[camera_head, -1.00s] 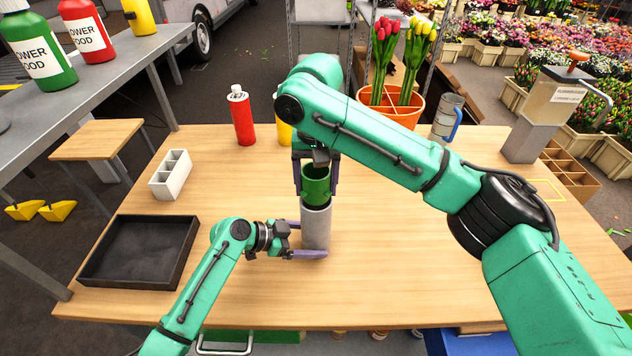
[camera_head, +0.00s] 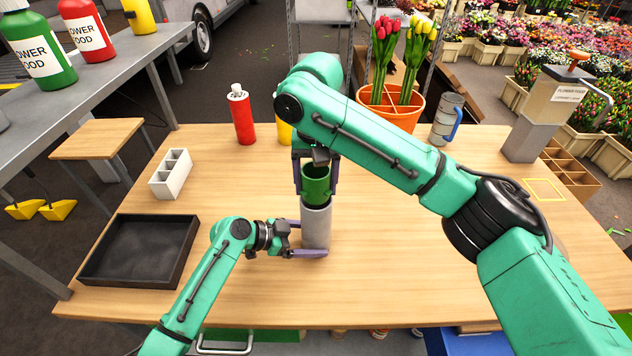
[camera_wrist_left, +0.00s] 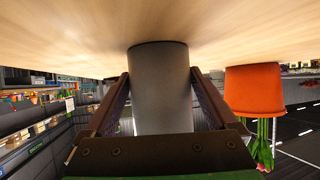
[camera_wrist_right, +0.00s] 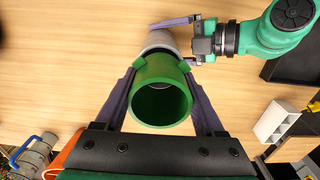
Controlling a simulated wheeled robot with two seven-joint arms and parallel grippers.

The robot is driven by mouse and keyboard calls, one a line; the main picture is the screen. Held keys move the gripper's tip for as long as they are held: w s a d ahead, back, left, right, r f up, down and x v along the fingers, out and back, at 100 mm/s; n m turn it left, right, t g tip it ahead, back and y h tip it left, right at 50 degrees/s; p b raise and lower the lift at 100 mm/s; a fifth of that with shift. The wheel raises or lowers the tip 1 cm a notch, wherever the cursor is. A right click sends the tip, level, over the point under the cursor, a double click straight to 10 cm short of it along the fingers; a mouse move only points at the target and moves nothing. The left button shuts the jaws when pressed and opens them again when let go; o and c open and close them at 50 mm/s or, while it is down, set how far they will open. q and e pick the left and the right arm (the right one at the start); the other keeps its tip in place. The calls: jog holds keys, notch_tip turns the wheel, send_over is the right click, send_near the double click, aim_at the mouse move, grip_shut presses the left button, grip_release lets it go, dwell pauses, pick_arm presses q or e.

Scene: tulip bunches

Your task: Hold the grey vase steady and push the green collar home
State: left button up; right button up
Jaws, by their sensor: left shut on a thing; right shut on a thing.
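The grey vase (camera_head: 317,226) stands upright on the wooden table. My left gripper (camera_head: 309,245) is shut around its lower part; the left wrist view shows a finger on each side of the vase (camera_wrist_left: 162,90). The green collar (camera_head: 317,180) is a short open tube at the vase's mouth, in line with the vase. My right gripper (camera_head: 316,189) points down from above and is shut on the collar. In the right wrist view the collar (camera_wrist_right: 152,72) hides most of the vase (camera_wrist_right: 160,40). How deep the collar sits is hard to tell.
A black tray (camera_head: 97,283) and a white divided box (camera_head: 171,174) lie to the left. A red bottle (camera_head: 241,116) and a partly hidden yellow one stand behind.

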jog(key=shift+f, duration=0.75)
jog(key=shift+r, duration=0.6)
jog(key=shift+f, duration=0.7)
dwell(1.1)
jog(key=o, duration=1.5)
jog(key=shift+f, duration=0.1)
jog(key=shift+c, duration=0.2)
notch_tip(320, 180, up, 12)
